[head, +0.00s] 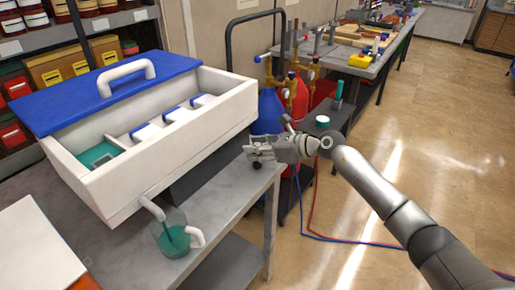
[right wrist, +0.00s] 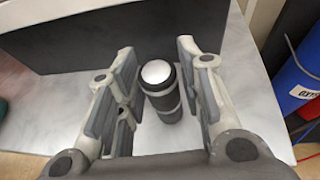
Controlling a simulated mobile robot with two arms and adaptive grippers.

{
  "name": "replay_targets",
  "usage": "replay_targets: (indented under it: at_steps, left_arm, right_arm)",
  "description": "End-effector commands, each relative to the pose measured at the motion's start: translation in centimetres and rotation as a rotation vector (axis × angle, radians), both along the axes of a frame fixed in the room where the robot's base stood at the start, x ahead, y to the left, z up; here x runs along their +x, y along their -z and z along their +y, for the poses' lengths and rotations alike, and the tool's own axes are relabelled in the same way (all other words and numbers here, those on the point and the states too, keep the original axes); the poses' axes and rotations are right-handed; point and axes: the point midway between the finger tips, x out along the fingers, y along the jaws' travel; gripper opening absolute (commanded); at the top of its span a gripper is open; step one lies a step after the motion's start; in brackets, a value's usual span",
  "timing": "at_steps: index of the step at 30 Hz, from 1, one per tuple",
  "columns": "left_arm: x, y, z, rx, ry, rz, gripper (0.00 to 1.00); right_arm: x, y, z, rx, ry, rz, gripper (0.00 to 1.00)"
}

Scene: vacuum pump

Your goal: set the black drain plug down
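The black drain plug (right wrist: 165,103) has a pale round top and stands between the two fingers of my right gripper (right wrist: 160,85) in the right wrist view. The fingers are apart, with a gap on each side of the plug, so the gripper looks open around it. In the head view the right gripper (head: 258,149) is over the right corner of the grey table, and a dark bit of the plug (head: 257,165) shows just under it at the tabletop. Most of the plug is hidden there. My left gripper is not in view.
A white box (head: 165,160) with a blue lid (head: 60,105) stands on the table, left of the gripper. A beaker (head: 172,238) with teal liquid sits by its spout. Red and blue cylinders (head: 270,112) stand behind the table. Open floor lies right.

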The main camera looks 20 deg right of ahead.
Motion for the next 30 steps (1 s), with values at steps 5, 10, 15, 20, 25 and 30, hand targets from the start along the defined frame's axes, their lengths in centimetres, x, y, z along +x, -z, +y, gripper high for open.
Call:
replay_targets:
  at_steps: [5, 10, 15, 20, 25, 30]
  left_arm:
    - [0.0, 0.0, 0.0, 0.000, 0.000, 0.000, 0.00]
    - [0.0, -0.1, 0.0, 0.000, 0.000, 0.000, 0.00]
    - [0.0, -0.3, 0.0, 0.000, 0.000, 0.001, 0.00]
    - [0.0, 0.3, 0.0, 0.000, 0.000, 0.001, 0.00]
    - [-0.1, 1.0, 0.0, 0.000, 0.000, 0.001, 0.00]
    - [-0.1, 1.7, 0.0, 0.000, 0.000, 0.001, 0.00]
  right_arm:
    - [0.0, 0.0, 0.0, 0.000, 0.000, 0.000, 0.46]
    - [0.0, -0.1, 0.0, 0.001, 0.000, 0.001, 0.46]
    - [-0.3, -0.5, -0.4, -0.001, 0.001, 0.000, 0.46]
    - [-2.0, -1.3, -2.1, -0.004, 0.000, 0.000, 0.46]
    - [-4.3, -2.5, -4.3, -0.004, 0.000, 0.000, 0.46]
    - [-6.2, -3.7, -6.3, -0.004, 0.000, 0.001, 0.46]
